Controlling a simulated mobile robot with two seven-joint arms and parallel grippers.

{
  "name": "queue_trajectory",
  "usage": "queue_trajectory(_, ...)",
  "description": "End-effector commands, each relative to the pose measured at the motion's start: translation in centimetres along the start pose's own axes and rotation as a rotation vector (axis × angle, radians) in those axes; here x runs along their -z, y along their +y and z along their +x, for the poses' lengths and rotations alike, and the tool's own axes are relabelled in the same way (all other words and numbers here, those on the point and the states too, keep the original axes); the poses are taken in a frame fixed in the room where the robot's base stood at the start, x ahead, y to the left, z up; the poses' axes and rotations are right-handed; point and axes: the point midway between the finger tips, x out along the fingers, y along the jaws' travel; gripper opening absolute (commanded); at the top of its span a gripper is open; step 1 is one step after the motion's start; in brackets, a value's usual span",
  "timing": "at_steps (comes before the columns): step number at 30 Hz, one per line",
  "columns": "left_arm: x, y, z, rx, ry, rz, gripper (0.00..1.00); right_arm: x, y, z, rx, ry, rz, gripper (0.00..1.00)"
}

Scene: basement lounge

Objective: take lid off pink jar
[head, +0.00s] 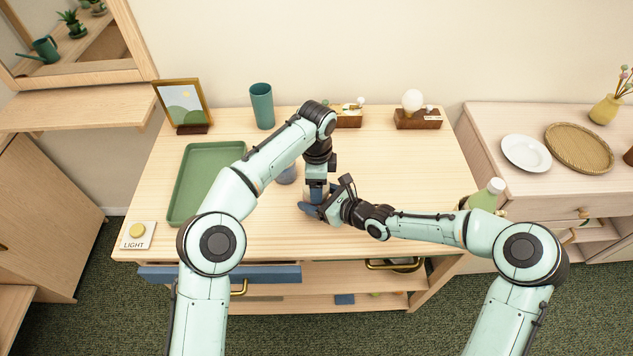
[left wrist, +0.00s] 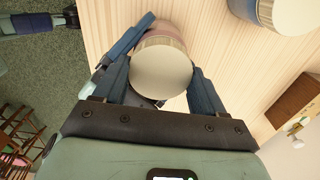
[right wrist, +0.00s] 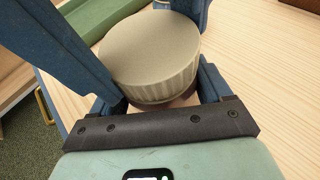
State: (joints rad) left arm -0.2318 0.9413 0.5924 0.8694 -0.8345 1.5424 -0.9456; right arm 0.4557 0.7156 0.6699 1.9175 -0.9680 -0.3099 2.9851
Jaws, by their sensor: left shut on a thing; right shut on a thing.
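The pink jar (left wrist: 165,30) is between my two grippers near the table's front. It is mostly hidden in the head view. Its round beige lid with a ribbed rim shows in the left wrist view (left wrist: 161,72) and the right wrist view (right wrist: 150,50). The lid is over the jar's mouth; I cannot tell if there is a gap. My left gripper (head: 316,194) points down from above, shut with its fingers on either side of the lid. My right gripper (head: 318,208) comes in from the right, shut on the jar's body below the lid.
A grey-blue jar (head: 287,175) stands close by on the left. A green tray (head: 177,200), a teal cup (head: 262,106), a picture frame (head: 183,104) and a light button (head: 138,234) are further left. A bulb on a wooden block (head: 418,119) stands at the back right.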

Motion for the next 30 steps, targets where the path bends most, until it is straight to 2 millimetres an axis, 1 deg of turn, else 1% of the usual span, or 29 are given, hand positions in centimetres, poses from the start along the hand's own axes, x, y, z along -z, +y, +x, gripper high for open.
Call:
queue_trajectory(1, 0.01, -0.09, -0.09, 0.005, 0.001, -0.056, 0.34, -0.08, 0.16, 0.03, -0.003, -0.001, -0.003, 0.0)
queue_trajectory(4, -0.01, -0.11, -0.1, 0.004, 0.003, -0.123, 0.34, -0.08, 0.17, 0.04, -0.004, -0.001, -0.003, 0.0)
queue_trajectory(12, -0.01, -0.12, -0.08, 0.004, 0.004, -0.132, 0.34, -0.06, 0.2, 0.04, -0.004, -0.001, -0.003, 0.0)
queue_trajectory(13, -0.01, -0.12, -0.08, 0.005, 0.004, -0.132, 0.74, -0.06, 0.2, 0.04, -0.004, -0.001, -0.003, 0.0)
queue_trajectory(14, -0.01, -0.12, -0.08, 0.004, 0.003, -0.132, 0.83, -0.06, 0.21, 0.04, -0.004, -0.001, -0.003, 0.0)
queue_trajectory(15, -0.01, -0.11, -0.08, 0.004, 0.003, -0.131, 0.96, -0.06, 0.2, 0.04, -0.004, -0.001, -0.003, 0.0)
queue_trajectory(30, 0.21, 0.16, -0.02, -0.006, 0.003, -0.124, 0.96, -0.12, -0.13, 0.0, 0.003, -0.003, 0.0, 0.0)
